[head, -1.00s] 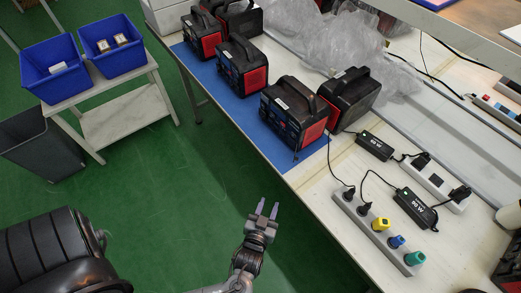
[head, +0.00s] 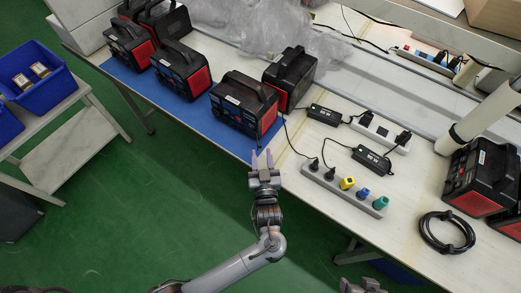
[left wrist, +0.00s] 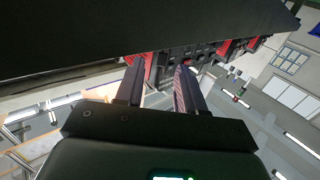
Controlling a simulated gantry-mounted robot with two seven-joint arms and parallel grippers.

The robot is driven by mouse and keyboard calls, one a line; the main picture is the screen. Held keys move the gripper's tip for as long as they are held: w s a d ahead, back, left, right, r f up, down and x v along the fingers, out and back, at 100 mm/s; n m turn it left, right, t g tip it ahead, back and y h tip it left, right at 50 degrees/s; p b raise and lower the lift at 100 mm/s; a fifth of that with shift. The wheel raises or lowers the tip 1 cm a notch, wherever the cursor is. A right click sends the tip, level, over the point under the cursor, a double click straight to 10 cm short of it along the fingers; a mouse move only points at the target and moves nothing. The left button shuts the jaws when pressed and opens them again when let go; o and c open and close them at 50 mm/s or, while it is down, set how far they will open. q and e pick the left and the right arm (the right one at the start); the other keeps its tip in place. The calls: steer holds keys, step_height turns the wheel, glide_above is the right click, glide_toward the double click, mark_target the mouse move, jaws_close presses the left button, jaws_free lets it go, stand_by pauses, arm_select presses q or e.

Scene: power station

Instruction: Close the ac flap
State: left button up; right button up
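The power station (head: 243,101) nearest my left gripper is a black box with red ends and a top handle, at the front edge of the blue mat (head: 190,110). Its front carries a panel, but I cannot make out the ac flap or whether it is open. My left gripper (head: 262,160) is open and empty by the table's front edge, below the power station and apart from it. In the left wrist view, both fingers (left wrist: 160,85) are spread, with a black and red front (left wrist: 200,55) beyond them. Part of my right gripper (head: 364,286) shows at the bottom edge.
More power stations stand behind and to the left. A power strip (head: 343,190) with coloured plugs lies right of my left gripper, with black adapters (head: 372,159) behind it. A coiled cable (head: 447,233) lies further right. A dark slab fills the left wrist view's top.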

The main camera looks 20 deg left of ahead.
arm_select(q)
steer(key=shift+x, duration=1.4)
steer(key=shift+s, duration=0.1)
jaws_close()
